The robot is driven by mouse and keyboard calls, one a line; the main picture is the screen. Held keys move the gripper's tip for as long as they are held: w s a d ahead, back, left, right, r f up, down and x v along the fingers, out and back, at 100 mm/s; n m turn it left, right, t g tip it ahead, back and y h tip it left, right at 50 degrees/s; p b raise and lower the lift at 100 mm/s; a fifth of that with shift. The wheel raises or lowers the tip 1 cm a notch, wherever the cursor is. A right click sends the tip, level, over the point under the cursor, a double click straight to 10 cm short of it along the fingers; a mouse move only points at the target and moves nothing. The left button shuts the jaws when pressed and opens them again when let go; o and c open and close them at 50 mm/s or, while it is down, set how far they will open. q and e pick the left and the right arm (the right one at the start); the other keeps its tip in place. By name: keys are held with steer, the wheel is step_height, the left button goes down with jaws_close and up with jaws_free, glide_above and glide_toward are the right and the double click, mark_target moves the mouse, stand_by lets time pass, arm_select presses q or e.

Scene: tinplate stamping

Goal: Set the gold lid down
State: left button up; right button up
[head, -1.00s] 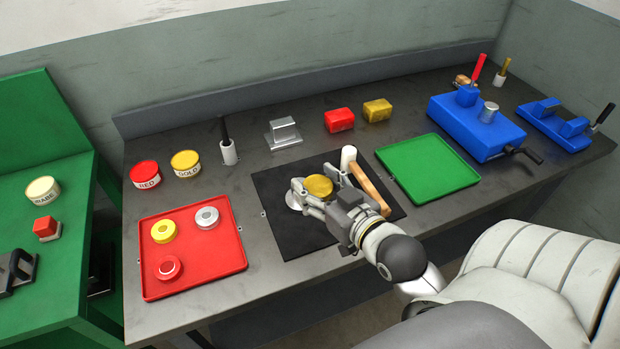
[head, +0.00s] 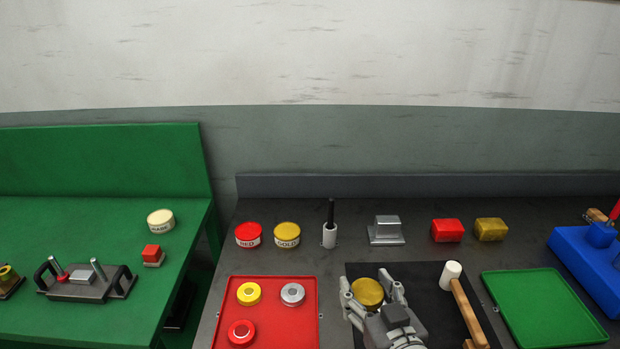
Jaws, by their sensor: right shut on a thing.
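The gold lid (head: 367,292) is a round gold disc over the black mat (head: 440,278). My right gripper (head: 368,283) is shut on it, one finger on each side. I cannot tell whether the lid touches anything beneath it; the gripper and lid hide what is under them. My left gripper is not in view.
A mallet (head: 468,310) lies on the mat, right of my gripper. A red tray (head: 268,300) with yellow, silver and red round pieces is to the left, a green tray (head: 545,305) to the right. Tins labelled RED (head: 248,235) and GOLD (head: 287,236) stand behind.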

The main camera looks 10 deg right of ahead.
steer(key=s+d, duration=0.5)
steer(key=d, duration=0.3)
steer(key=shift+f+h+p, duration=0.3)
steer(key=shift+p, duration=0.15)
steer(key=shift+w, duration=0.1)
